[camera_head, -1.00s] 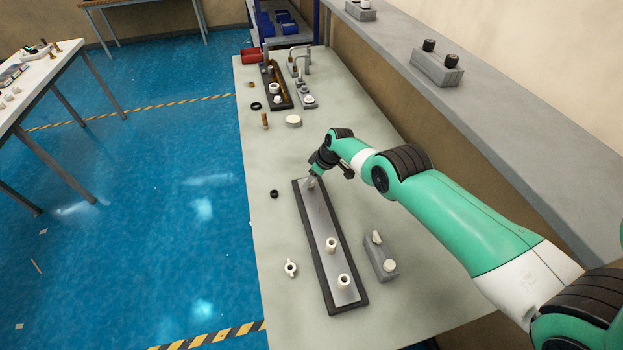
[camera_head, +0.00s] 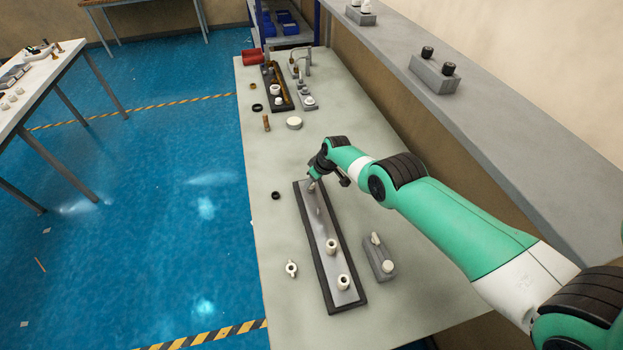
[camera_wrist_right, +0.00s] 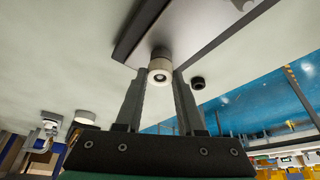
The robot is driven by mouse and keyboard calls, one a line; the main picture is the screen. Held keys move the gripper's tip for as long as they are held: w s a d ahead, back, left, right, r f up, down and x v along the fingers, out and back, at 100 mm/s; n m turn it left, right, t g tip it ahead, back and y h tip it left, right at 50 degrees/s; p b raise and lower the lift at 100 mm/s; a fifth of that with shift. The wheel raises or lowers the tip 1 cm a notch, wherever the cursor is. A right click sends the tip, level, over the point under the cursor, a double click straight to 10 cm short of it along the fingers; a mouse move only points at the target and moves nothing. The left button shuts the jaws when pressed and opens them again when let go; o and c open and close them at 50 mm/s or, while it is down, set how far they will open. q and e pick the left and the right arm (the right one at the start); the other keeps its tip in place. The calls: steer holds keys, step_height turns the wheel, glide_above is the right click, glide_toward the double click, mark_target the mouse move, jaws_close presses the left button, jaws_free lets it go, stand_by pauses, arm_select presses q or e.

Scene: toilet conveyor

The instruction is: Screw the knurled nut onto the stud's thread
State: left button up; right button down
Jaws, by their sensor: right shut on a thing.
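A long grey plate on a dark base (camera_head: 322,228) lies on the bench. My right gripper (camera_head: 312,187) is at its far end, pointing down. In the right wrist view, the fingers of my right gripper (camera_wrist_right: 160,82) are shut on a white round nut (camera_wrist_right: 159,68). A dark round opening or stud end shows in the nut's middle. A grey stem (camera_wrist_right: 161,52) stands between the nut and the plate (camera_wrist_right: 185,25); I cannot tell how far the nut is on the thread. My left gripper is not in view.
Two white cylindrical fittings (camera_head: 331,246) (camera_head: 343,282) stand on the plate's near half. A grey block with white parts (camera_head: 380,258) is on the right. A raised shelf (camera_head: 480,130) runs along the right.

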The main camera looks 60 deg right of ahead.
steer(key=shift+a+m+h+p, duration=0.1)
steer(key=shift+m+h+p, duration=0.4)
steer(key=shift+m, duration=1)
steer(key=shift+m+g, duration=0.3)
steer(key=shift+g, duration=0.1)
steer(key=shift+w+f+m+h, duration=0.15)
steer(key=shift+m+h, duration=0.45)
steer(key=shift+m, duration=0.6)
steer(key=shift+m+g+b, duration=0.5)
steer(key=shift+m+b, duration=0.05)
steer(key=shift+m, duration=0.45)
